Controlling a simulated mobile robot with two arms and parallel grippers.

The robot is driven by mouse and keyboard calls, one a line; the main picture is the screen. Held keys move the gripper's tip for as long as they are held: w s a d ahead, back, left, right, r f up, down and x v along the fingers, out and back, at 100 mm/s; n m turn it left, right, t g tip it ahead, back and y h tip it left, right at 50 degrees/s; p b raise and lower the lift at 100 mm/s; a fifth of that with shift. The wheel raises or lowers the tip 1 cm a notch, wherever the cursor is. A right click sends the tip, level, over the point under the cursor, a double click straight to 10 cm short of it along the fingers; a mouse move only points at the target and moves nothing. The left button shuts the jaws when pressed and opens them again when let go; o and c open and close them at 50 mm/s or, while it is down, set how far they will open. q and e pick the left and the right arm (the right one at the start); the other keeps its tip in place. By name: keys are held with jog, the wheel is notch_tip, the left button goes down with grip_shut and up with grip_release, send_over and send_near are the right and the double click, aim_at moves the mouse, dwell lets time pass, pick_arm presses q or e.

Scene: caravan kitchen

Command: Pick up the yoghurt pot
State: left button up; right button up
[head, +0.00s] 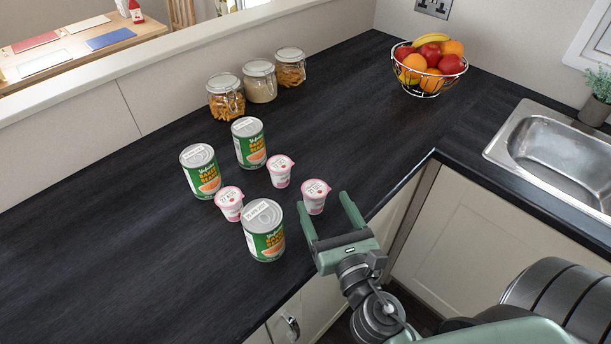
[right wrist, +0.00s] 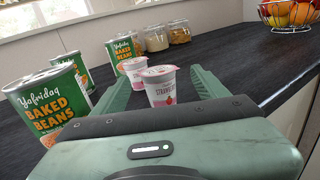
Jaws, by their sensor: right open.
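Three small white yoghurt pots with pink lids stand upright on the dark worktop. The nearest pot (head: 314,197) is just at the mouth of my right gripper (head: 322,202). Another pot (head: 280,172) stands behind it and a third (head: 229,204) to the left. My right gripper is open, low over the counter near its front edge, holding nothing. In the right wrist view the nearest pot (right wrist: 161,88) shows between the two green fingers, closer to the left one; another pot (right wrist: 131,66) shows behind it. My left gripper is out of view.
A baked beans can (head: 264,232) stands left of my right gripper; two more cans (head: 200,172) (head: 249,143) stand farther back. Glass jars (head: 259,82) line the wall. A fruit basket (head: 430,68) and a sink (head: 560,150) are at the right. The left counter is clear.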

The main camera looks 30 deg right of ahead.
aim_at(311, 181)
jog(key=shift+w+d+p, duration=0.15)
jog(key=shift+w+p, duration=0.15)
jog(key=shift+w, duration=0.7)
jog(key=w+p, duration=0.1)
jog(key=w, duration=0.2)
jog(key=shift+w+d+r+p, duration=0.1)
jog(key=shift+p, duration=0.2)
jog(key=shift+w+d+f+p, duration=0.1)
jog(key=shift+w+p, duration=0.05)
jog(key=shift+w, duration=0.5)
jog(key=shift+w+f+p, duration=0.1)
jog(key=shift+w+p, duration=0.05)
jog(key=shift+w, duration=0.45)
jog(key=shift+w+f, duration=0.1)
jog(key=shift+w, duration=0.25)
jog(key=c, duration=1.5)
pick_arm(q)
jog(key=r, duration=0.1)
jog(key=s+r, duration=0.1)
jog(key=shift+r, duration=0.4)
